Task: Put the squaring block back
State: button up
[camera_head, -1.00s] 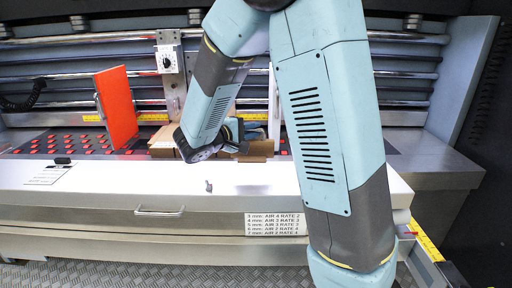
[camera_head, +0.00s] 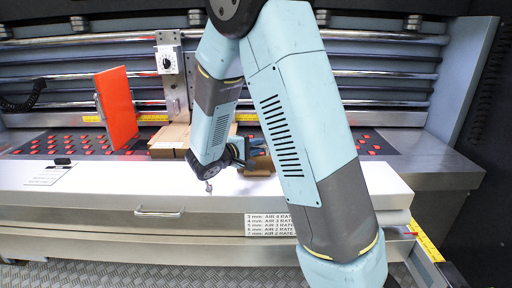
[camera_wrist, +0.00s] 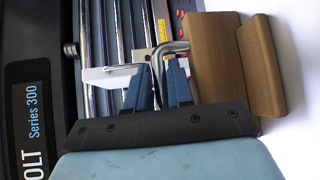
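The squaring block is a brown block with a raised lip, and it fills the right of the wrist view (camera_wrist: 222,65). A bent metal handle (camera_wrist: 158,62) comes off its side. My gripper (camera_wrist: 158,75) has its two blue fingers closely on either side of this handle and looks shut on it. In the head view my gripper (camera_head: 254,147) is over the back edge of the white cover, right of my wrist. The block shows just below it as a small brown patch (camera_head: 260,164). My gripper's palm hides part of the block; whether it touches the cover cannot be told.
An upright orange plate (camera_head: 117,106) stands at the left.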

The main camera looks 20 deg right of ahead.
jog(key=o, duration=0.4)
jog(key=shift+c, duration=0.2)
jog(key=shift+a, duration=0.1)
jog(key=v, duration=1.2)
jog(key=s+d+r+m+g+y, duration=0.2)
jog(key=s+d+g+y, duration=0.1)
jog(key=s+d, duration=0.3)
jog(key=s+d+r+m+g+y, duration=0.3)
jog(key=s+d, duration=0.3)
jog(key=s, duration=0.1)
jog(key=s+a+r+m+t+y, duration=0.2)
jog(key=s+r+t+y, duration=0.2)
jog(key=s+r+y, duration=0.2)
jog(key=shift+s+y, duration=1.3)
jog(key=shift+s, duration=1.1)
